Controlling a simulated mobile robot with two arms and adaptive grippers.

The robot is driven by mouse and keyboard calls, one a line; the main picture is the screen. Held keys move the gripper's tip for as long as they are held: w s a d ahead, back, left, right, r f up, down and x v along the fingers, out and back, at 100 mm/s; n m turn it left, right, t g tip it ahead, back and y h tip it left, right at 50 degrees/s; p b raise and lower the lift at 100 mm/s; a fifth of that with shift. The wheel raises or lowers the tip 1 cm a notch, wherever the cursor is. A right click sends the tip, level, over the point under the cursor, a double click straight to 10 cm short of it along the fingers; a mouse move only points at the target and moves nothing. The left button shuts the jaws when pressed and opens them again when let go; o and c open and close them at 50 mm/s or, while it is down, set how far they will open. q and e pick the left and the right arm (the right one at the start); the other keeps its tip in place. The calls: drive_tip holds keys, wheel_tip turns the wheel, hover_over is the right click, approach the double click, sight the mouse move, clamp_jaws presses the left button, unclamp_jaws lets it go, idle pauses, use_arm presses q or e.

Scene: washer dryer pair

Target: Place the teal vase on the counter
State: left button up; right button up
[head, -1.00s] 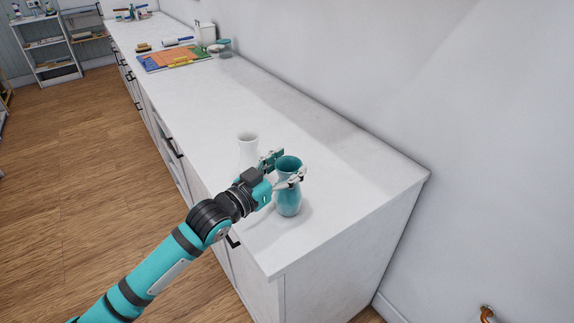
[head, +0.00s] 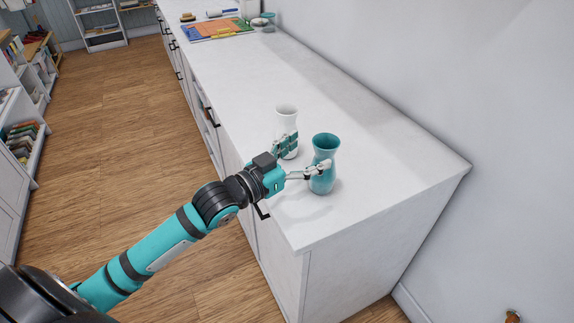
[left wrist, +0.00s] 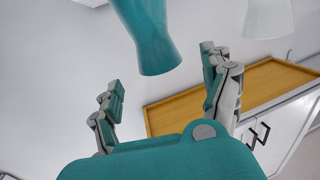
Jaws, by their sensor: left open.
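The teal vase (head: 325,150) stands upright on the white counter (head: 375,185), near its front end. In the left wrist view the teal vase (left wrist: 150,35) is at the top, past the fingertips. My left gripper (head: 303,157) is open and holds nothing. It is at the left side of the vase; one finger overlaps the vase in the head view, and I cannot tell if it touches. The left wrist view shows both fingers (left wrist: 163,82) spread apart. My right gripper is not in view.
A white vase (head: 286,118) stands close behind the gripper, left of the teal one. It shows at the top right of the left wrist view (left wrist: 268,18). A colourful board (head: 220,28) lies at the counter's far end. The counter between is clear.

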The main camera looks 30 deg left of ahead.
use_arm(q)
drive_tip(key=v, duration=0.6)
drive_tip(key=shift+s+b, duration=0.2)
drive_tip(key=shift+b, duration=0.2)
